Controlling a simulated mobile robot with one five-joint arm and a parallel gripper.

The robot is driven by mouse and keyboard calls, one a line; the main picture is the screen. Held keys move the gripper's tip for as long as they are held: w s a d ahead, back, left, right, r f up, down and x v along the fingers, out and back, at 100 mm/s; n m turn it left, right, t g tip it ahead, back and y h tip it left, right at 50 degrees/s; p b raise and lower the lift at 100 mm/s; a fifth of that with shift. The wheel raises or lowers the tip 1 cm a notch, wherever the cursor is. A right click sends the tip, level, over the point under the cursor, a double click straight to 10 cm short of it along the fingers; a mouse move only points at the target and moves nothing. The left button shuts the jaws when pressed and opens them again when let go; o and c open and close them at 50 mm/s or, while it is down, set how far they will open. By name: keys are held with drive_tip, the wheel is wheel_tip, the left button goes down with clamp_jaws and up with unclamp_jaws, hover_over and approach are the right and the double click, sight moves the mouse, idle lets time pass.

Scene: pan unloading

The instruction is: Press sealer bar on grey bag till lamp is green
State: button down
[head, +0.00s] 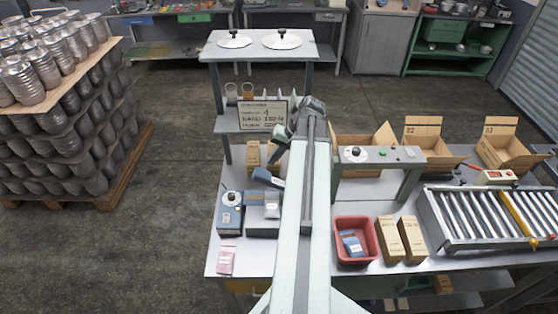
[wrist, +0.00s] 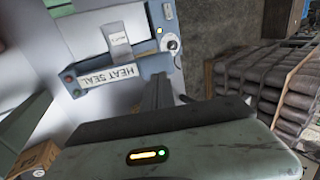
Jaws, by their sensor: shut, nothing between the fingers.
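The heat sealer (head: 262,226) stands on the left part of the bench. Its blue bar (head: 268,178) looks raised and tilted at the back, and it shows in the wrist view (wrist: 105,83) with a "HEAT SEAL" label. Small red and green spots (wrist: 72,86) sit at the bar's left end; I cannot tell which is lit. My gripper (wrist: 158,82) is shut and empty, close to the bar; contact is unclear. My arm hides it in the head view.
A blue box with a white dial (head: 230,213) stands left of the sealer, with a pink packet (head: 226,258) in front. A red bin (head: 356,242) and brown cartons (head: 412,238) are right of my arm. A shelf with a sign (head: 263,115) rises behind.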

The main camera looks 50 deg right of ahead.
sight(262, 172)
drive_tip(key=b+x, duration=0.3)
drive_tip(key=x, duration=0.2)
drive_tip(key=shift+d, duration=0.1)
drive_tip(key=shift+w+f, duration=0.1)
drive_tip(key=shift+f, duration=0.1)
